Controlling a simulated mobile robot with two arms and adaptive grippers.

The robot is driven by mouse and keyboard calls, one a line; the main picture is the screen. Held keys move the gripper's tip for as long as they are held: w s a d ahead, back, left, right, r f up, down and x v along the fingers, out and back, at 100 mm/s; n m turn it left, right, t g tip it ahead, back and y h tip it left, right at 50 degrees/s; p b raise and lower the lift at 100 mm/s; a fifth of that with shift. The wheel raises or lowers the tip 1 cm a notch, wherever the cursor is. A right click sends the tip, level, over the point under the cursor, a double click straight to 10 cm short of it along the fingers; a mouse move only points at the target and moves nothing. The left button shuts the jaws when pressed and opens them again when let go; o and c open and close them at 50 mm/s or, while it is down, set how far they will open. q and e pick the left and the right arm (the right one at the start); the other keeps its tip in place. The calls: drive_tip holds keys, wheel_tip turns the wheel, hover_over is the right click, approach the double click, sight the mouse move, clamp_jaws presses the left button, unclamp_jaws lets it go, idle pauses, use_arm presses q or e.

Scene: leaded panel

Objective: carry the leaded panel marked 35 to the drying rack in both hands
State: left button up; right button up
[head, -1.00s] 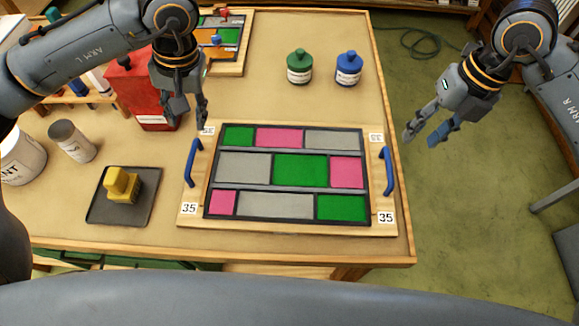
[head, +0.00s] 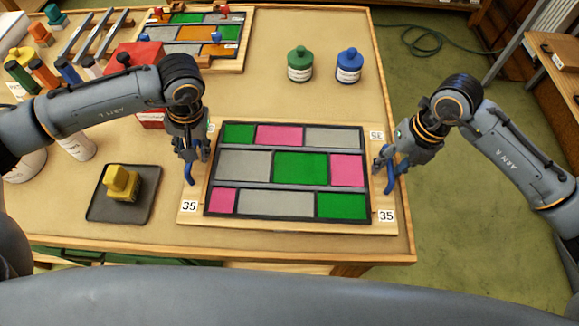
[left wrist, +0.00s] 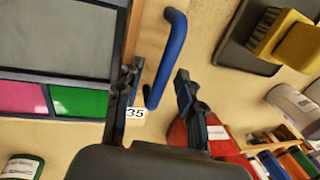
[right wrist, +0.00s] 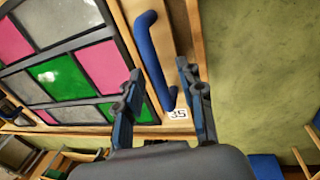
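The leaded panel marked 35 (head: 258,203) lies flat on the table, with green, pink and grey panes in dark lead on a wooden board. It has a blue handle at each side. My left gripper (head: 193,160) is over the left handle (head: 189,174); in the left wrist view that handle (left wrist: 167,55) runs between the open fingers. My right gripper (head: 385,168) is at the right handle (head: 391,184); in the right wrist view that handle (right wrist: 155,60) lies between the open fingers. Neither gripper has closed on its handle.
A green bottle (head: 300,66) and a blue bottle (head: 349,69) stand behind the panel. A black tray (head: 98,206) with a yellow brush (head: 121,184) lies to the left. Another panel (head: 243,44) is at the back. Green floor is open to the right.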

use_arm(q)
drive_tip(key=shift+f, duration=0.1)
use_arm(e)
drive_tip(key=shift+f, duration=0.1)
use_arm(q)
clamp_jaws()
use_arm(e)
clamp_jaws()
